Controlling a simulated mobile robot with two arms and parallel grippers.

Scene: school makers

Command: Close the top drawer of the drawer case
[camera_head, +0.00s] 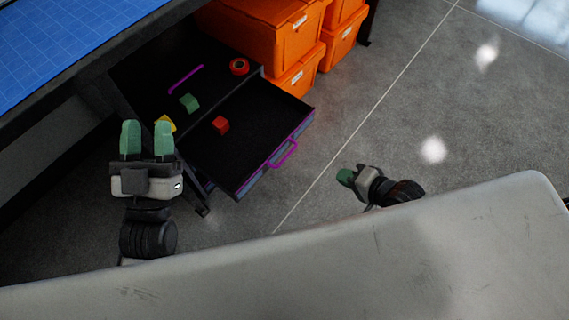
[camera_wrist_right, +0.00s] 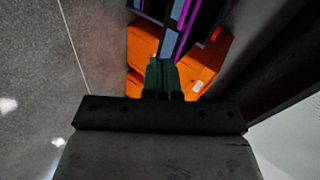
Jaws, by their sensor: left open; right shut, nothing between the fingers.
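The dark drawer case (camera_head: 150,72) stands on the floor below the blue-topped table. Its top drawer (camera_head: 262,115) is pulled out toward the right, with a purple handle (camera_head: 283,153) on its front. A red block (camera_head: 221,125) lies in the drawer. My right gripper (camera_head: 345,176) is shut and empty, apart from the drawer front and to its right. In the right wrist view, its green fingers (camera_wrist_right: 161,75) point toward the drawer front (camera_wrist_right: 172,42) and purple handle (camera_wrist_right: 182,12). My left gripper (camera_head: 147,127) is open and empty, left of the drawer in the picture.
A green block (camera_head: 189,103), a yellow block (camera_head: 165,124), a red tape roll (camera_head: 239,66) and a purple bar (camera_head: 185,79) are around the case top. Orange bins (camera_head: 265,38) stand behind the drawer. The grey floor (camera_head: 440,100) at right is clear.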

